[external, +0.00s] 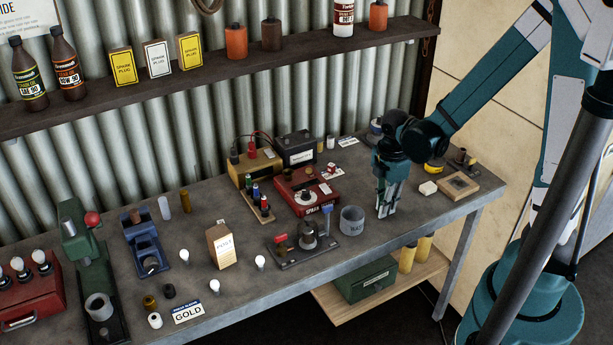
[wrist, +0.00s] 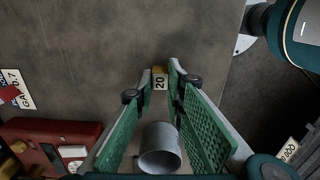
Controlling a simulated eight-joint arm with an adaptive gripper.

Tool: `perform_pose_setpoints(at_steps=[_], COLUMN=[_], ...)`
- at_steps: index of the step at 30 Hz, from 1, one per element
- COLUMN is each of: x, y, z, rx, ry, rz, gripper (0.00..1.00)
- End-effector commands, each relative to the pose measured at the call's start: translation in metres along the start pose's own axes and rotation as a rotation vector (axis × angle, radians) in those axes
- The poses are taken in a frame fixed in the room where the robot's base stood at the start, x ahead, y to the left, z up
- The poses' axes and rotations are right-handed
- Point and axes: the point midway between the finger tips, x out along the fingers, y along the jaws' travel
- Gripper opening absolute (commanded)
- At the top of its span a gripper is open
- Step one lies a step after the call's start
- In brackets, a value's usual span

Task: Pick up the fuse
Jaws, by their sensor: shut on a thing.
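A small fuse (wrist: 160,80), yellow with a pale face marked "20", sits between my fingertips in the wrist view. My gripper (wrist: 160,76) is shut on it, with a green pad on either side. In the external view my gripper (external: 385,212) points down near the right part of the workbench, just right of a grey cup. The fuse cannot be made out there. I cannot tell whether the fuse is touching the bench.
The grey cup (external: 352,221) is close to my gripper; it also shows in the wrist view (wrist: 160,150). A red tester (external: 305,190) and a small stand (external: 308,237) are to the left. A wooden block (external: 458,187) lies right. The bench (external: 330,262) has bare room in front.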

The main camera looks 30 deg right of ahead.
Motion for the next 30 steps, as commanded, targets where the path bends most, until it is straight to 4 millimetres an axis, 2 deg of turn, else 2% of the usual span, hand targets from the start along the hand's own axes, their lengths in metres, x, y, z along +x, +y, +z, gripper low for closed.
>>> perform_pose_setpoints(at_steps=[11, 30], x=[-0.022, -0.09], y=[-0.001, 0.0], z=[0.0, 0.0], rx=[0.0, 0.0], ry=[0.0, 0.0], rz=[0.0, 0.0], gripper=[0.06, 0.06])
